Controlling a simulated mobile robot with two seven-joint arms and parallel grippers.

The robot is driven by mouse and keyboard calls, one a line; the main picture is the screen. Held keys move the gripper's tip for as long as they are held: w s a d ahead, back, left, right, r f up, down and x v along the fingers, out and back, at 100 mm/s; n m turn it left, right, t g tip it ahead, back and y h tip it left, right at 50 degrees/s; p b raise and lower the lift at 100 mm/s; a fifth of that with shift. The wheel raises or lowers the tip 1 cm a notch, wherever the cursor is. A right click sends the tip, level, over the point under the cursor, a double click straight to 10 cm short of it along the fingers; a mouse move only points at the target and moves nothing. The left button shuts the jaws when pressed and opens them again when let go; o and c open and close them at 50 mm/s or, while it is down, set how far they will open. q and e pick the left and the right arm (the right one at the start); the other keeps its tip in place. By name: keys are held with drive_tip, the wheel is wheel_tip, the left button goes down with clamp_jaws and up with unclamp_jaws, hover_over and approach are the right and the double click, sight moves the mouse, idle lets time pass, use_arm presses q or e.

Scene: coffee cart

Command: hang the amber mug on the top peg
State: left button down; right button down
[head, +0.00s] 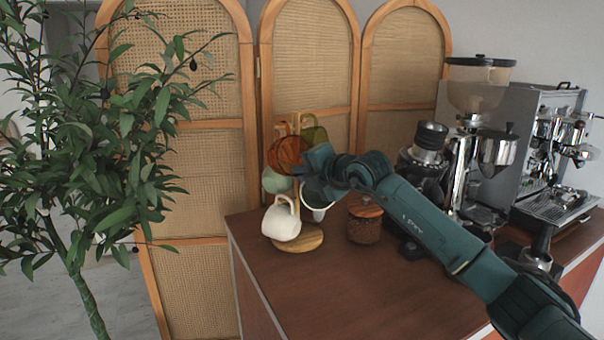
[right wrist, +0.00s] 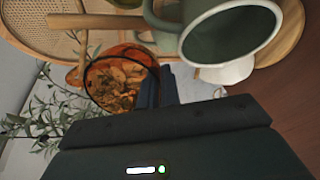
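The amber mug (head: 284,155), orange and see-through, is up beside the wooden mug tree, near its top. In the right wrist view its open mouth (right wrist: 118,82) faces the camera. My right gripper (head: 314,162) is at the mug's right side; in its wrist view the two fingers (right wrist: 160,88) are close together at the mug's rim, one on each side of its wall. The tree's round base (head: 300,243) stands on the counter. A bare wooden peg (right wrist: 85,20) shows in the right wrist view. My left gripper is not in view.
A cream mug (head: 281,223), a pale green mug (head: 275,182) and an olive mug (head: 316,136) are on the tree. A dark green mug (right wrist: 235,38) is close to my right gripper. A lidded jar (head: 365,224) and a grinder (head: 478,100) stand to the right.

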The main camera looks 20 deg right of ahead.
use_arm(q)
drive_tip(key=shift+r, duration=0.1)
use_arm(e)
drive_tip(key=c, duration=1.5)
unclamp_jaws()
drive_tip(key=shift+c, duration=0.2)
use_arm(q)
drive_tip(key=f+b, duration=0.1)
drive_tip(key=b, duration=0.2)
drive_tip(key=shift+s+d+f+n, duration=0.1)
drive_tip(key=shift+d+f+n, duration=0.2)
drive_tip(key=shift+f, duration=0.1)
use_arm(e)
drive_tip(key=v, duration=1.3)
